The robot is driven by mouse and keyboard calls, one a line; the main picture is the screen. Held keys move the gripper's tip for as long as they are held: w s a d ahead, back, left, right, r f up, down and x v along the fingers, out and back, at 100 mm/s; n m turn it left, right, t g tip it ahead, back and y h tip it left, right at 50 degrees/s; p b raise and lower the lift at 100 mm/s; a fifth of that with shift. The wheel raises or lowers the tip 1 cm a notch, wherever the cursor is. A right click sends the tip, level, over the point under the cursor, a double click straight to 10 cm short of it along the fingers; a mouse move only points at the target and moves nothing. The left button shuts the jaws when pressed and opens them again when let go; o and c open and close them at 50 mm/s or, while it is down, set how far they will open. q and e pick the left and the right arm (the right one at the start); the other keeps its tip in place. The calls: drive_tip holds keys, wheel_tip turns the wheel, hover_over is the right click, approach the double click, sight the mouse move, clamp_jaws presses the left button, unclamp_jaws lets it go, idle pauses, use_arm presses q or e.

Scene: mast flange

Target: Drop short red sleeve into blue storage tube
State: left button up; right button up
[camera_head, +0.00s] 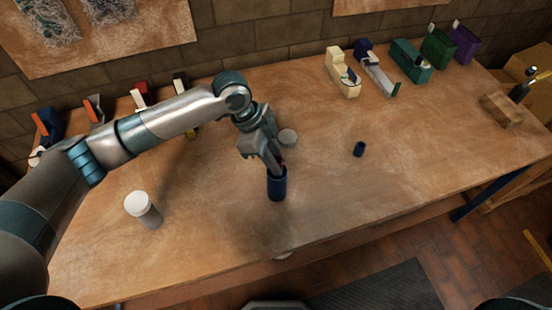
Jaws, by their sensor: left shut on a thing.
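The blue storage tube (277,187) stands upright on the wooden table near its front middle. My left gripper (277,168) points down right at the tube's mouth, with its fingertips at or just inside the rim. It is shut on the short red sleeve (283,164), of which only a small bit of red shows between the fingers. The rest of the sleeve is hidden by the fingers and the tube. I cannot tell how deep it sits. My right gripper is not in view.
A short dark blue cylinder (359,149) stands to the right. A white-topped cylinder (144,209) stands at the left, and a pale round piece (288,137) is behind the gripper. Several tools line the back edge.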

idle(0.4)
use_arm(q)
drive_tip(key=o, duration=1.1)
drive_tip(key=shift+a+r, duration=0.1)
drive_tip(key=shift+r, duration=0.05)
drive_tip(key=b+v, duration=0.5)
drive_tip(key=v, duration=1.2)
